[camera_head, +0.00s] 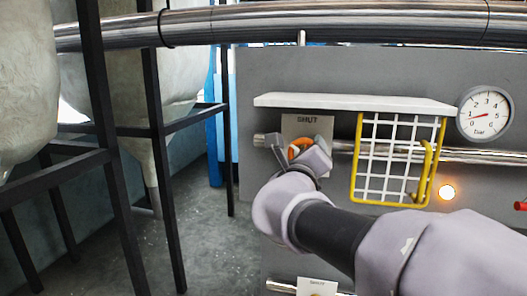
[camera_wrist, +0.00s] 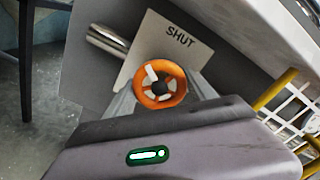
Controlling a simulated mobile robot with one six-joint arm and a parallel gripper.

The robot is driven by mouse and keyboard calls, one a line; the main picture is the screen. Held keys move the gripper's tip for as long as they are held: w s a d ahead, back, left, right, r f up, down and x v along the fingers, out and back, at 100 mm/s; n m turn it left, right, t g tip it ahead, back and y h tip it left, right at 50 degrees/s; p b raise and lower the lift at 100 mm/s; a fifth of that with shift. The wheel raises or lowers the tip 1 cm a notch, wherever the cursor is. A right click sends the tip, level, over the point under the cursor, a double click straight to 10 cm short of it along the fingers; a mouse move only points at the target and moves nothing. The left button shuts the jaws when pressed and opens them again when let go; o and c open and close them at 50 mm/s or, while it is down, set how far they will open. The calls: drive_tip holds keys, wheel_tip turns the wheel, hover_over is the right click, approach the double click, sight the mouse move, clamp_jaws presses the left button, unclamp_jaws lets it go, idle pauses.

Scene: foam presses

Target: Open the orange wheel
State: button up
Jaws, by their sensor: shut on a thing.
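The orange wheel (camera_wrist: 175,76) is a small ring with pale spokes and a dark hub, in front of a grey plate (camera_wrist: 150,45) marked SHUT. In the head view the wheel (camera_head: 293,151) shows only in part, with my gripper (camera_head: 297,160) covering the rest. In the wrist view my gripper (camera_wrist: 164,92) reaches the wheel with a finger on each side of it and is shut on it. The fingertips are partly hidden by the wheel.
A white shelf (camera_head: 350,103) juts out just above the wheel. A yellow-framed wire guard (camera_head: 395,160) stands close on the right. A gauge (camera_head: 484,114) and a lit orange lamp (camera_head: 446,192) are further right. Open floor (camera_head: 215,250) lies to the left.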

drive_tip(key=n+p, duration=0.2)
drive_tip(key=n, duration=0.4)
drive_tip(key=shift+f+n, duration=0.1)
drive_tip(key=shift+n, duration=0.3)
idle(0.4)
drive_tip(key=o, duration=1.4)
drive_tip(key=shift+d, duration=0.1)
drive_tip(key=b+v, duration=0.2)
drive_tip(key=v, duration=1.5)
drive_tip(key=shift+s, duration=0.2)
